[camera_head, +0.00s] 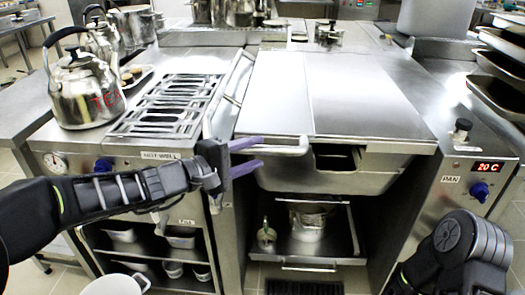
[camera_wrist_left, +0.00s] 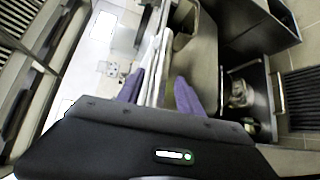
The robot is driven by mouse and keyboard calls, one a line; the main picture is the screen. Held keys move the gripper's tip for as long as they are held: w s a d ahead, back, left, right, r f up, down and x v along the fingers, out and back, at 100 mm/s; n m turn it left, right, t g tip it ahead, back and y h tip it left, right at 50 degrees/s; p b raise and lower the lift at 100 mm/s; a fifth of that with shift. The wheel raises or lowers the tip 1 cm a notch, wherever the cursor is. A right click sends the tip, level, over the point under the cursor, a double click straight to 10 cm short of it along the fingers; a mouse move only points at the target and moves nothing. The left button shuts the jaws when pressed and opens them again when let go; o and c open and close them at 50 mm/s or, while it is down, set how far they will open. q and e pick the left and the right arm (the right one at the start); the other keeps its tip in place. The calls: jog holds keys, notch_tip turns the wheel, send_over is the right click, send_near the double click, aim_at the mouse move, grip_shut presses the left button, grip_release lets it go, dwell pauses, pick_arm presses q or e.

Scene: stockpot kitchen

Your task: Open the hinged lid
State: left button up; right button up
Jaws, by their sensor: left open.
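The hinged lid (camera_head: 345,90) is a broad flat steel cover. It lies closed on the steel pan unit right of the hob. A pale bar handle (camera_head: 285,149) runs along its front left edge. My left gripper (camera_head: 260,152) has two purple fingers held apart at the handle's left end. In the left wrist view, pale bars (camera_wrist_left: 155,62) pass between the open fingers (camera_wrist_left: 158,94). I cannot tell whether the fingers touch the handle. Of my right arm, only a dark link shows at the lower right; its gripper is out of view.
A steel kettle (camera_head: 85,92) stands left of the grated hob (camera_head: 168,105). A control panel with a red display (camera_head: 488,167) is at the right. An open shelf with a metal pot (camera_head: 309,222) is below the pan. Stacked trays (camera_head: 500,65) stand at the far right.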

aim_at(258, 152)
pick_arm(q)
jog(key=shift+x, duration=1.65)
jog(key=shift+c, duration=0.2)
grip_shut()
